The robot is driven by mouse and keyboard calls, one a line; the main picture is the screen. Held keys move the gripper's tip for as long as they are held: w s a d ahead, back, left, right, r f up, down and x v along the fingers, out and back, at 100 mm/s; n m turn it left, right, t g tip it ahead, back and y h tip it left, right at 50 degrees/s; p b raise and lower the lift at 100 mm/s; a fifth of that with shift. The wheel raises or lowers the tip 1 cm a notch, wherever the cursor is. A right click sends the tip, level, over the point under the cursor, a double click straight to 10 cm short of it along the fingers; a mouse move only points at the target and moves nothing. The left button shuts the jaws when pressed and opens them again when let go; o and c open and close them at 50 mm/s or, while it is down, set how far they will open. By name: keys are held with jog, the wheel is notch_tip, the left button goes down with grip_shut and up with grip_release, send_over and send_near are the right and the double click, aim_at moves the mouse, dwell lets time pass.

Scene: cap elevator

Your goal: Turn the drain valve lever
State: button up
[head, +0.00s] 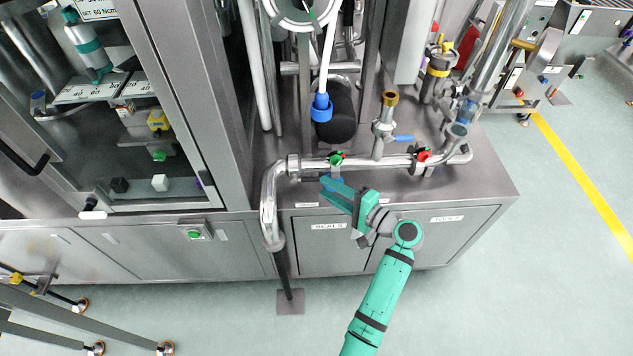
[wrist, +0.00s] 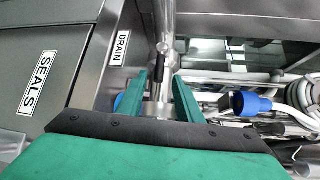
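My gripper (head: 338,192) is in front of the horizontal steel pipe (head: 375,163), close below the green-topped valve (head: 337,158). In the wrist view my gripper (wrist: 160,92) has its two teal fingers apart, with steel pipework (wrist: 157,108) visible between them. A small blue part (wrist: 118,102), perhaps the lever, shows just outside the left finger; most of it is hidden. I cannot tell whether it touches that finger. The DRAIN label (wrist: 121,47) is on the cabinet edge to the upper left.
A red-topped valve (head: 424,155) is farther right on the pipe. A blue hose collar (head: 321,108) and black cylinder (head: 338,122) stand behind the pipe. The SEALS door (head: 325,245) is below.

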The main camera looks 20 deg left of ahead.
aim_at(314, 181)
jog(key=shift+x, duration=2.55)
jog(key=shift+c, duration=0.5)
jog(key=shift+a, duration=0.1)
grip_shut()
